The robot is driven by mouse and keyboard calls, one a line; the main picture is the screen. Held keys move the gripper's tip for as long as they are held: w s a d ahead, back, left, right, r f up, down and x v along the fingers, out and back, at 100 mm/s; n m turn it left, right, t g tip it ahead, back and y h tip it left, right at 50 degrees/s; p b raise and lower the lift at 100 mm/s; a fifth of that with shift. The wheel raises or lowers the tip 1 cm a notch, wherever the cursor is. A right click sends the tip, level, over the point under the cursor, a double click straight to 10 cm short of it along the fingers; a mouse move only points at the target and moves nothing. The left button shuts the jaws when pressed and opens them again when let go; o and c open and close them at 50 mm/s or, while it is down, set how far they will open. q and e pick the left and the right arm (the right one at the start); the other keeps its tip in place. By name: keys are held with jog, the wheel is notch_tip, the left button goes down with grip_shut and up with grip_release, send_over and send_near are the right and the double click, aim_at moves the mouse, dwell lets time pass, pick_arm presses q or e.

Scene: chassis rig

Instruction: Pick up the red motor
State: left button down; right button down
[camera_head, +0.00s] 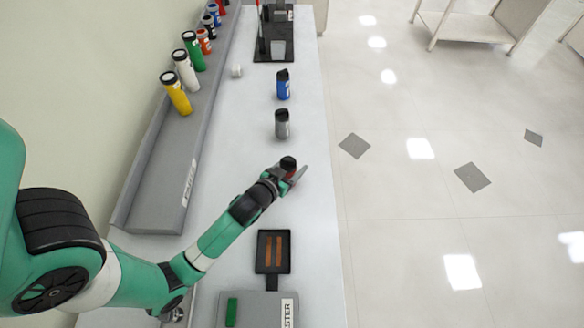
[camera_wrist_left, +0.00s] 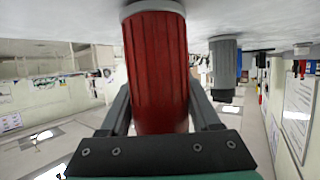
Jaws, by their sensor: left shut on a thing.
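The red motor (camera_wrist_left: 156,70) fills the middle of the left wrist view, a ribbed red cylinder with a pale end cap at the top of the picture. My left gripper (camera_wrist_left: 160,112) has one finger on each side of it and is shut on it. In the head view my left gripper (camera_head: 292,173) is over the white table, and only a little red of the motor shows between the fingers and the dark wrist. I cannot tell whether the motor still touches the table. My right gripper is in neither view.
A grey motor (camera_head: 282,124) and a blue motor (camera_head: 283,85) stand farther back on the table. A grey rack (camera_head: 160,165) with several coloured cylinders runs along the left. A black tray (camera_head: 273,234) with brown strips lies nearer. A small white piece (camera_head: 236,70) lies behind.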

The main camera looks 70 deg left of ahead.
aim_at(293, 163)
pick_arm(q)
jog(key=r+p, duration=0.1)
jog(key=r, duration=0.1)
jog(key=d+r, duration=0.1)
jog(key=r, duration=0.1)
jog(key=s+d+r+p, duration=0.1)
jog(key=r, duration=0.1)
jog(key=shift+d+r+p, duration=0.2)
jog(key=shift+r+p, duration=0.1)
jog(key=shift+p, duration=0.05)
jog(key=s+d+r+p, duration=0.5)
jog(key=d+p, duration=0.5)
jog(key=p, duration=0.2)
jog(key=shift+r+p, duration=0.3)
jog(key=shift+r, duration=0.3)
